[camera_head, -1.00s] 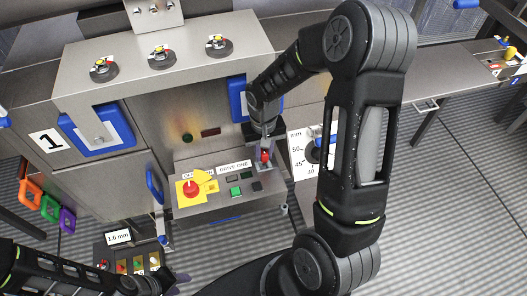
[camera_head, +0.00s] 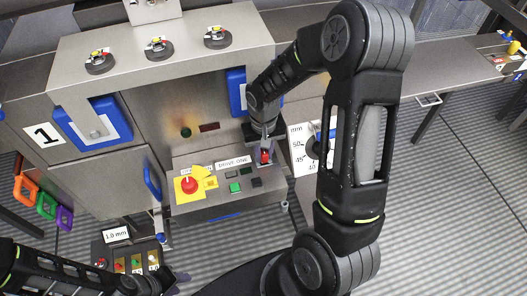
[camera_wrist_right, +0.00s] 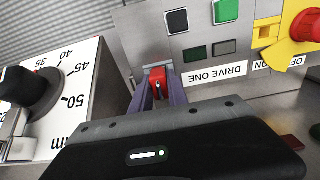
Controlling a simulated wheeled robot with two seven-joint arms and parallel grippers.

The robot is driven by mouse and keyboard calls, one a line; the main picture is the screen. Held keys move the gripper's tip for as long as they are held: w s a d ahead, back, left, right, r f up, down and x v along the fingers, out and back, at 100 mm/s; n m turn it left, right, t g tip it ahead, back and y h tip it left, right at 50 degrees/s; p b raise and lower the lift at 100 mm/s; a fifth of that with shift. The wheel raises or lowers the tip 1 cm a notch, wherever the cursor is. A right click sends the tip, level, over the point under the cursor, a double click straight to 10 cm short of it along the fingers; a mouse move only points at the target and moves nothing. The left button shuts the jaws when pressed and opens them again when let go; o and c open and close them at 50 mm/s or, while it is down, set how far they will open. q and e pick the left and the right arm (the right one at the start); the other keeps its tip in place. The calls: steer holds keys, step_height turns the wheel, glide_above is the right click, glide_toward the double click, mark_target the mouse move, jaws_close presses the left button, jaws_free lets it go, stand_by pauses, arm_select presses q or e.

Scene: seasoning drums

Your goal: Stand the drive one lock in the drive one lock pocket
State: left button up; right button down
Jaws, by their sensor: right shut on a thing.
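The red lock (camera_wrist_right: 158,77) is between the purple fingers of my right gripper (camera_wrist_right: 160,90) in the right wrist view. It is at the edge of the control panel, beside the DRIVE ONE label (camera_wrist_right: 215,74). In the head view the lock (camera_head: 265,156) shows red below my right gripper (camera_head: 266,150), at the panel's right end. The fingers hide part of the lock, and I cannot tell whether it touches the panel. I cannot make out the drive one lock pocket for certain. My left gripper (camera_head: 172,284) is low at the left; its fingers are unclear.
The panel carries a red stop button (camera_head: 189,185) on yellow and a green button (camera_head: 235,187). A millimetre dial (camera_head: 306,150) stands close to the right. A small rack (camera_head: 110,247) with coloured items is near my left arm. Blue handles (camera_head: 153,183) stick out.

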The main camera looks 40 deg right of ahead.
mark_target(264, 152)
steer(key=shift+f, duration=0.4)
steer(key=c, duration=1.2)
jaws_free()
step_height(264, 152, up, 8)
steer(key=shift+f, duration=0.1)
